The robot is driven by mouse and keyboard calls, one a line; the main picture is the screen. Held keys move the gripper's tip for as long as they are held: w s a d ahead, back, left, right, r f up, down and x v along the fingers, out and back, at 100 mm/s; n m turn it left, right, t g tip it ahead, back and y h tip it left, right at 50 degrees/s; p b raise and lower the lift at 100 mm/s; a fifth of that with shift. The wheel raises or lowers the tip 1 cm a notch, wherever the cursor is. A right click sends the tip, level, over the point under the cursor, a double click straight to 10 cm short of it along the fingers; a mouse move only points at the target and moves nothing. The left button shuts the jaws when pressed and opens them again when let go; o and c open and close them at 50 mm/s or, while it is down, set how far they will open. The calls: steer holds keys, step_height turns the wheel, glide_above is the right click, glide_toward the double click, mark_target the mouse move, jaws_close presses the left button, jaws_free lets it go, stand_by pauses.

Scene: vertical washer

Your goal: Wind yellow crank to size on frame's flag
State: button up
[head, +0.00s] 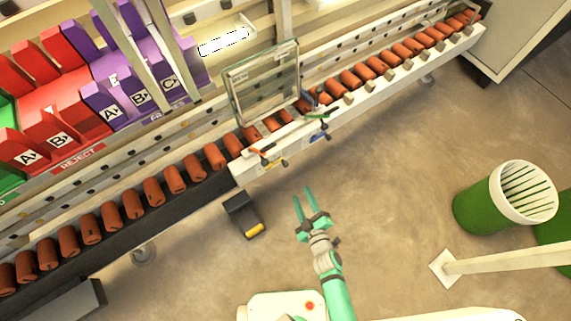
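My gripper (303,196) is open and empty, its two green fingers apart and pointing toward the conveyor. It is over the floor in front of the machine. Small coloured handles sit on the front of the white machine section; a small yellow part (283,164) there may be the yellow crank, but it is too small to tell. A glass pane in a pale frame (262,82) stands upright at the conveyor behind these handles. A small pale label (238,83) shows on it; its writing is unreadable and I cannot tell if it is the flag.
A conveyor with orange-brown rollers (132,204) runs diagonally across. A black pedal (242,213) with a yellow end is on the floor left of my gripper. Red bins (55,100) and purple bins (130,80) stand behind. A green-and-white basket (480,207) is at right.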

steer(key=n, duration=0.1)
glide_toward(287, 167)
steer(key=x, duration=0.8)
steer(key=shift+a+r, duration=0.15)
steer(key=shift+r, duration=0.15)
steer(key=shift+w+a+f, duration=0.15)
steer(key=shift+w+a, duration=0.05)
steer(key=shift+w, duration=0.1)
steer(key=shift+x, duration=1.25)
steer(key=shift+d, duration=0.15)
jaws_close()
